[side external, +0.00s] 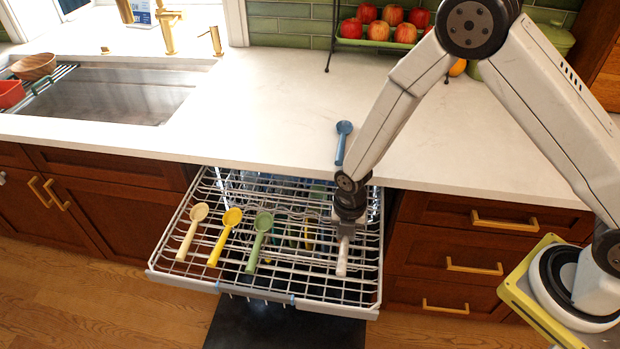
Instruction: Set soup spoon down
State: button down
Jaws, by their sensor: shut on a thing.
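My gripper (345,229) points down over the right part of the pulled-out dishwasher rack (165,281). It is shut on a pale pinkish-white spoon (342,260), whose handle points toward the front of the rack. The spoon's other end is hidden by the gripper. The spoon is at or just above the wires; I cannot tell whether it touches them. A cream spoon (191,231), a yellow spoon (224,237) and a green spoon (259,242) lie side by side on the left and middle of the rack, bowls toward the counter.
A blue spoon (342,142) lies on the white counter (260,110) behind my arm. Below the rack, more utensils show, partly hidden. A sink (115,93) is at the left, and a green tray (375,43) of apples stands at the back. Rack wires between the green spoon and my gripper look clear.

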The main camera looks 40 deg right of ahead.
jog(key=shift+f, duration=0.5)
jog(key=c, duration=0.5)
grip_release()
jog(key=shift+r, duration=0.2)
jog(key=shift+d+r, duration=0.1)
jog(key=shift+r, duration=6.35)
